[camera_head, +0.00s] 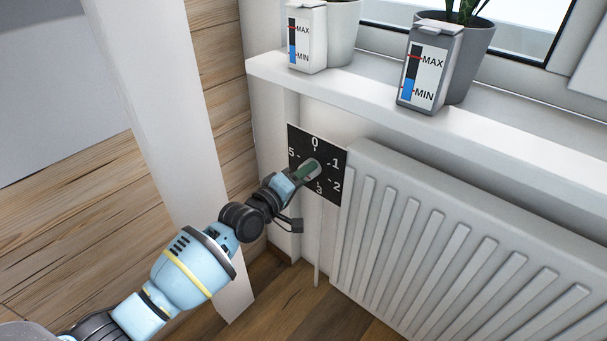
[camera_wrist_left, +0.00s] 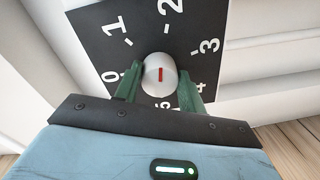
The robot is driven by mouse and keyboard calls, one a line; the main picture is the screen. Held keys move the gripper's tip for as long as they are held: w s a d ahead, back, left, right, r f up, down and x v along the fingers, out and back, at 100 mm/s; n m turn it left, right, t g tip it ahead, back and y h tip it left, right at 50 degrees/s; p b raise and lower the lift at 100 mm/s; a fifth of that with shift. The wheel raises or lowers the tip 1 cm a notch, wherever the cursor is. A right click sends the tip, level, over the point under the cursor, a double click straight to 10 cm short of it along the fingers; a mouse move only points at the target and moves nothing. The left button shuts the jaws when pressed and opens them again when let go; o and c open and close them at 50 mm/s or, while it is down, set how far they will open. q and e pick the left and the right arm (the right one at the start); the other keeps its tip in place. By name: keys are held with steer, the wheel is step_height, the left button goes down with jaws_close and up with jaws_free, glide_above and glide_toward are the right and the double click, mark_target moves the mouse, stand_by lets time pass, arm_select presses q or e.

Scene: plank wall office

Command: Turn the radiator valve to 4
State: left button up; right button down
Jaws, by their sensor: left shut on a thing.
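The radiator valve is a white round knob (camera_wrist_left: 161,82) with a short red mark, on a black dial plate (camera_head: 329,187) numbered in white. In the head view 0 is at the top, and my gripper hides the 4. My left gripper (camera_head: 307,171) is shut on the knob; its green fingers (camera_wrist_left: 160,88) are on either side of it in the wrist view. There the red mark lies roughly along the line between the 2 and the 5. I cannot tell exactly which number it points to. My right gripper is not in view.
The ribbed white radiator (camera_head: 450,240) stands right of the dial. A white windowsill (camera_head: 375,97) juts out above, holding two potted plants with level-gauge boxes (camera_head: 307,38) (camera_head: 425,70). A white post (camera_head: 165,110) stands left, close to my arm. A thin pipe runs down below the dial.

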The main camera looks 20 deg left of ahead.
arm_select(q)
steer(key=shift+a+f+m+t+p, duration=0.15)
steer(key=shift+m+p, duration=0.4)
steer(key=shift+m, duration=3.3)
steer(key=shift+a+m+t+p, duration=0.1)
steer(key=shift+m+p, duration=0.4)
steer(key=shift+m, duration=3.4)
steer(key=shift+a+f+m+t+p, duration=0.15)
steer(key=shift+m+p, duration=0.4)
steer(key=shift+m, duration=3.3)
steer(key=shift+d+r, duration=0.1)
steer(key=o, duration=1)
steer(key=shift+w, duration=0.1)
